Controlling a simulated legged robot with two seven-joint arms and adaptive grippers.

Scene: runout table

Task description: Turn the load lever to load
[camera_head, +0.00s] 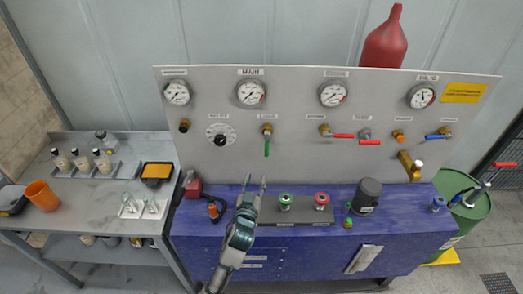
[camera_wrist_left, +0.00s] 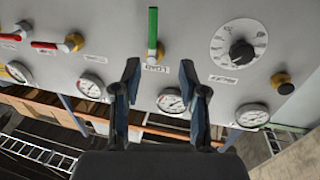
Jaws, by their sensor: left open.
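The grey upright panel (camera_head: 300,165) carries several levers. A green-handled lever (camera_head: 267,146) hangs straight down from its brass valve; in the wrist view the green lever (camera_wrist_left: 153,28) stands upright beyond the fingertips. Two red-handled levers (camera_head: 342,136) (camera_head: 369,142) and a blue lever (camera_head: 436,136) lie roughly level further right. The labels are too small to tell which is the load lever. My left gripper (camera_head: 256,181) is open and empty, below and in front of the green lever, apart from it; its two fingers (camera_wrist_left: 159,70) also show in the wrist view. My right gripper is not in view.
Gauges (camera_head: 250,93) line the panel top, with a black dial (camera_head: 219,135) left of the green lever. The blue bench (camera_head: 210,255) holds green and red knobs (camera_head: 285,200) (camera_head: 321,200) and a dark cylinder (camera_head: 367,193). A grey side table (camera_head: 90,192) stands left.

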